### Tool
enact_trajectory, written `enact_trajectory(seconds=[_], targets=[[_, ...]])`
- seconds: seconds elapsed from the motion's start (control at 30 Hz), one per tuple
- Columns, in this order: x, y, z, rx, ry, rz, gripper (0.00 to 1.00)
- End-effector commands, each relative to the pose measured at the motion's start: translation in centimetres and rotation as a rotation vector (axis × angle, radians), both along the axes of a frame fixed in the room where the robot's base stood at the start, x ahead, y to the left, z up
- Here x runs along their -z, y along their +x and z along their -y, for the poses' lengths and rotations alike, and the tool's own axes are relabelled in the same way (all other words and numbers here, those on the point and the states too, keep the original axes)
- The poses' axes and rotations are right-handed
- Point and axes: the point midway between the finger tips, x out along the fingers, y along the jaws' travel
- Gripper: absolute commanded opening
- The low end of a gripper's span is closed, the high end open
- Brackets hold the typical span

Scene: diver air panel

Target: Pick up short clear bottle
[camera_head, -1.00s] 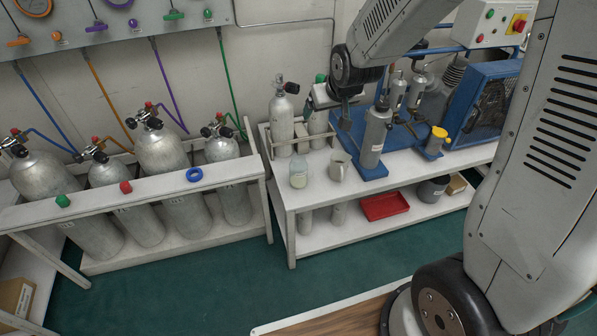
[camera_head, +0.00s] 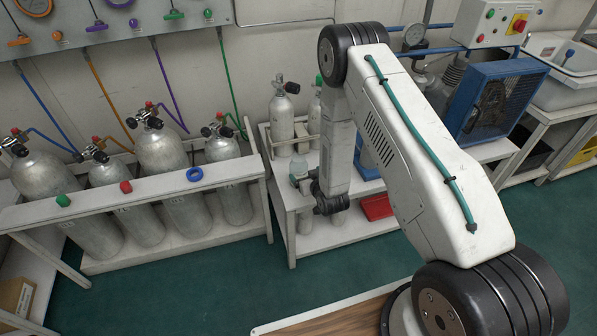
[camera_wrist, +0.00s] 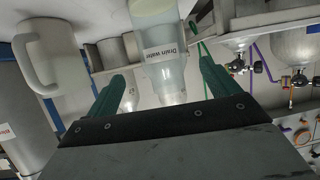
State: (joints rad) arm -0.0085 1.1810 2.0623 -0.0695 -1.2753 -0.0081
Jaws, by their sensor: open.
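The short clear bottle (camera_wrist: 168,72) shows upside down in the wrist view, labelled "Drain water". It lies in the gap between the two green fingers of my gripper (camera_wrist: 163,72). The fingers are open, with room visible on both sides of the bottle, so I see no grip. In the head view the bottle (camera_head: 299,165) stands at the front left of the white bench (camera_head: 281,193). Its lower part is hidden there by my wrist and gripper.
A pale mug (camera_wrist: 48,58) is close beside the bottle in the wrist view; my arm hides it in the head view. A grey cylinder (camera_head: 282,118) stands in a rack behind the bottle. A red tray (camera_head: 376,207) lies on the lower shelf.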

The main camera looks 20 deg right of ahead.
Motion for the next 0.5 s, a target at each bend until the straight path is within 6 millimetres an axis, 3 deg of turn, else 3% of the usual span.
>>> enact_trajectory(seconds=[0.5], targets=[[2.6,5.9,-0.9,0.000,0.001,0.006,0.88]])
